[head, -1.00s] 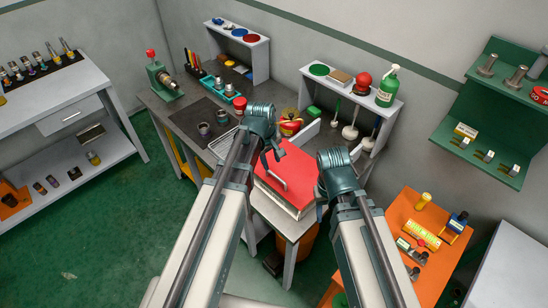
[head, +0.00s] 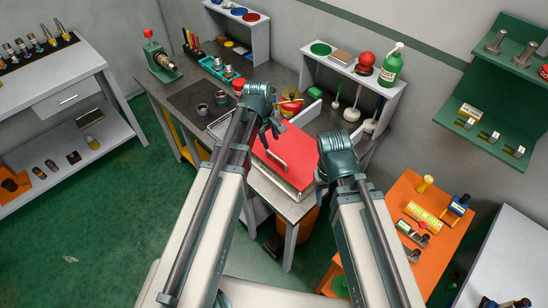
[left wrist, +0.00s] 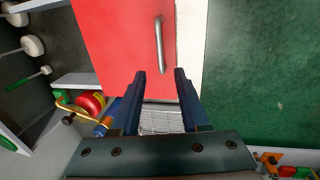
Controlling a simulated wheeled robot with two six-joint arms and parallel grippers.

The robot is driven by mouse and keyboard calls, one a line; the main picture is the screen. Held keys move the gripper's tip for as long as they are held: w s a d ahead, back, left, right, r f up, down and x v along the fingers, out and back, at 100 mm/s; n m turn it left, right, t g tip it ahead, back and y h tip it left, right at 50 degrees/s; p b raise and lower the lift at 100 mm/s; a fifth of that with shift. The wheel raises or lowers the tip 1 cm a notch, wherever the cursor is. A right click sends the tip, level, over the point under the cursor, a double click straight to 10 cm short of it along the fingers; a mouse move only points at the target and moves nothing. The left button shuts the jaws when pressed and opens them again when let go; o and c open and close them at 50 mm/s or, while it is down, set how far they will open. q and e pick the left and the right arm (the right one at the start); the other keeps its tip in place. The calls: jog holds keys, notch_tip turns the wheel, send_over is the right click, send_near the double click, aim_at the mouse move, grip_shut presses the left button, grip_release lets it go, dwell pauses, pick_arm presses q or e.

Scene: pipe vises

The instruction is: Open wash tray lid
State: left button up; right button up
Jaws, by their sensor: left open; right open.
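The wash tray's red lid (head: 299,148) lies flat and closed on a white tray body (head: 291,187) at the near corner of the grey bench. A metal bar handle (head: 277,161) is on the lid's left edge. My left gripper (head: 271,132) is open and empty above the lid's far left part. In the left wrist view, the handle (left wrist: 158,45) lies beyond the two open fingertips (left wrist: 160,72), between their lines, not gripped. The lid (left wrist: 110,40) fills the upper left there. My right gripper (head: 321,183) is open beside the lid's right edge; its fingers are partly hidden.
A white shelf (head: 345,72) with a green bottle (head: 391,65) stands behind the tray, brushes hanging below. A wire rack (left wrist: 160,119) and red and yellow parts (head: 288,104) lie close by. An orange table (head: 402,190) stands at right. Green floor (head: 100,220) is clear at left.

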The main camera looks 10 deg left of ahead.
aim_at(275, 156)
pick_arm(q)
jog(key=f+b, duration=0.2)
jog(key=f, duration=0.1)
jog(key=w+f+b, duration=0.1)
jog(key=f+b, duration=0.2)
jog(key=d+f+b, duration=0.1)
jog(key=f+b, duration=0.2)
jog(key=shift+w+f, duration=0.1)
jog(key=shift+w, duration=0.2)
grip_shut()
dwell(1.1)
